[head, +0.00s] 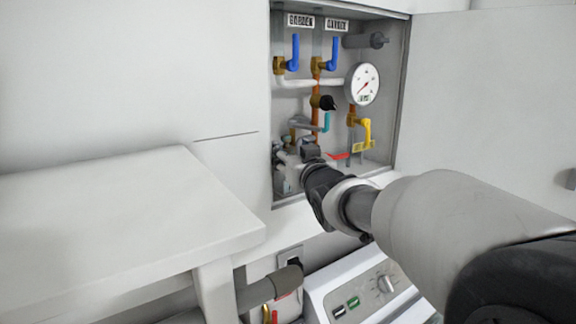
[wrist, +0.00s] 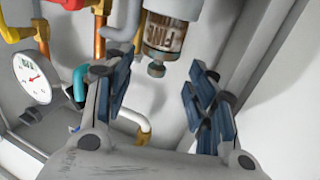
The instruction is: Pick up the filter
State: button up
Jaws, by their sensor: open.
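The filter (wrist: 164,32) shows in the wrist view as a grey cylinder with a brownish band lettered "FINE" and a small grey knob at its lower end. My gripper (wrist: 160,95) is open, with its blue-padded fingers apart on either side of the picture. The filter's knob lies near the gap between the fingertips, and nothing is held. In the head view my gripper (head: 308,153) reaches into the lower left part of the wall cabinet. I cannot make out the filter there; my gripper and arm cover that area.
The cabinet (head: 401,95) holds a gauge (head: 363,84), blue-handled valves (head: 294,52), a yellow valve handle (head: 367,132) and copper and white pipes close around my gripper. A white tabletop (head: 120,205) stands at left. A white appliance with a dial (head: 385,284) stands below.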

aim_at(287, 146)
jog(key=x, duration=0.4)
jog(key=shift+f, duration=0.2)
jog(key=shift+s+d, duration=0.1)
jog(key=shift+c, duration=0.6)
jog(key=c, duration=1.1)
jog(key=shift+r, duration=0.1)
grip_shut()
